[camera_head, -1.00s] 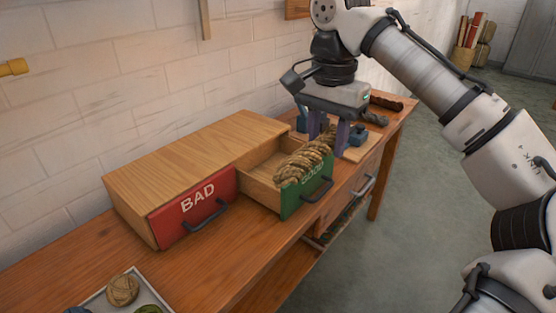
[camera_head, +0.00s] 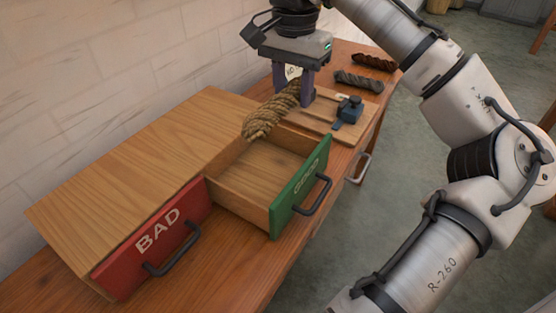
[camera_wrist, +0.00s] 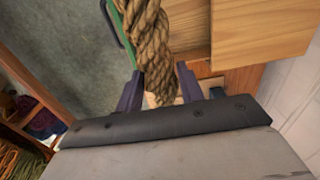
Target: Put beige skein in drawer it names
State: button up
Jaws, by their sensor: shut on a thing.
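The beige skein (camera_head: 268,114), a twisted rope-like hank, is held between the two fingers of my gripper (camera_head: 293,87). Its near end reaches over the far side wall of the open green drawer (camera_head: 258,172), whose front reads GOOD; I cannot tell if it touches. A small white tag (camera_head: 292,72) shows between the fingers, with letters like "NO", partly hidden. The red drawer (camera_head: 152,240), marked BAD, is shut. In the wrist view the skein (camera_wrist: 148,40) runs between my fingers (camera_wrist: 159,88), beside the green drawer front (camera_wrist: 116,22). The green drawer's visible floor is empty.
A wooden board with a blue clamp-like fixture (camera_head: 348,110) lies right of the drawers. A grey skein (camera_head: 359,81) and a brown skein (camera_head: 374,62) lie behind it on the bench. The wooden drawer unit's top (camera_head: 140,165) is clear. A wall runs along the left.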

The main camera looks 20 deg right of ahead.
aim_at(289, 170)
notch_tip(289, 170, down, 17)
dwell(0.4)
jog(key=shift+f+b, duration=0.2)
jog(key=shift+b, duration=0.1)
jog(key=o, duration=0.8)
notch_tip(289, 170, up, 12)
jog(key=shift+r, duration=0.25)
